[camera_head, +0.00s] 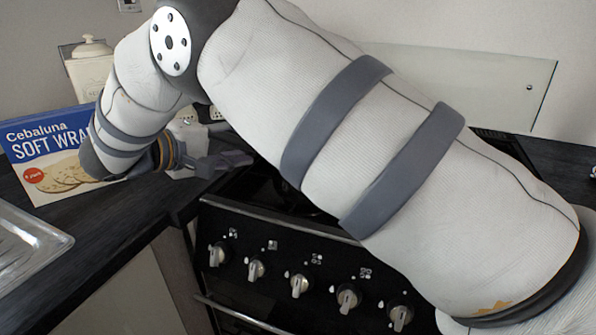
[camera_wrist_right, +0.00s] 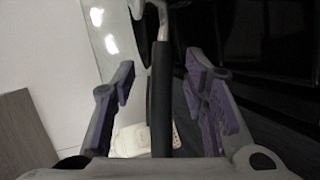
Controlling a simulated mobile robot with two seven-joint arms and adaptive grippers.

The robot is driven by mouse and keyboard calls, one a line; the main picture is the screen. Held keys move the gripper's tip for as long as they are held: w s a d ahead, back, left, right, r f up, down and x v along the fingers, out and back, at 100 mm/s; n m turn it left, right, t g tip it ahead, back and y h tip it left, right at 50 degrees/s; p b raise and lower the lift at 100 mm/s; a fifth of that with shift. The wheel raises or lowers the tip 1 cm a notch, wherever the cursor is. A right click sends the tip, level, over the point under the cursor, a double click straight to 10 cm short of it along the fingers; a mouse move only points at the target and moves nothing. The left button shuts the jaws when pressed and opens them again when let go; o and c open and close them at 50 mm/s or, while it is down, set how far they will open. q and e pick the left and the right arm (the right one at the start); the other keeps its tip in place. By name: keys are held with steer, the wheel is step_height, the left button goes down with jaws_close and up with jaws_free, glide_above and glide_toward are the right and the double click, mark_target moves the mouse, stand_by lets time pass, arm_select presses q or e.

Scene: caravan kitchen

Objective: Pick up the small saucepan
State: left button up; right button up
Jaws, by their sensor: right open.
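My right gripper (camera_head: 226,161) reaches over the back left of the black stove in the head view. In the right wrist view its two purple-padded fingers (camera_wrist_right: 160,68) are open, one on each side of a long dark handle (camera_wrist_right: 161,100). The handle runs up to a shiny metal part (camera_wrist_right: 164,22) at the top edge and looks like the small saucepan's handle. No clear contact with either finger shows. The pan's body is not visible in the head view, where my right arm covers most of the hob. My left gripper is not in view.
A soft wraps box (camera_head: 45,160) and a cream lidded jar (camera_head: 90,68) stand left of my gripper. A steel sink or drainer (camera_head: 28,245) is at the lower left. The stove front has several knobs (camera_head: 300,285). A glass panel (camera_head: 470,85) stands behind the hob.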

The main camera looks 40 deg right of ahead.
steer(key=shift+d+f, duration=0.25)
steer(key=shift+d, duration=0.3)
jaws_close()
steer(key=shift+w+r, duration=0.1)
steer(key=shift+r, duration=0.1)
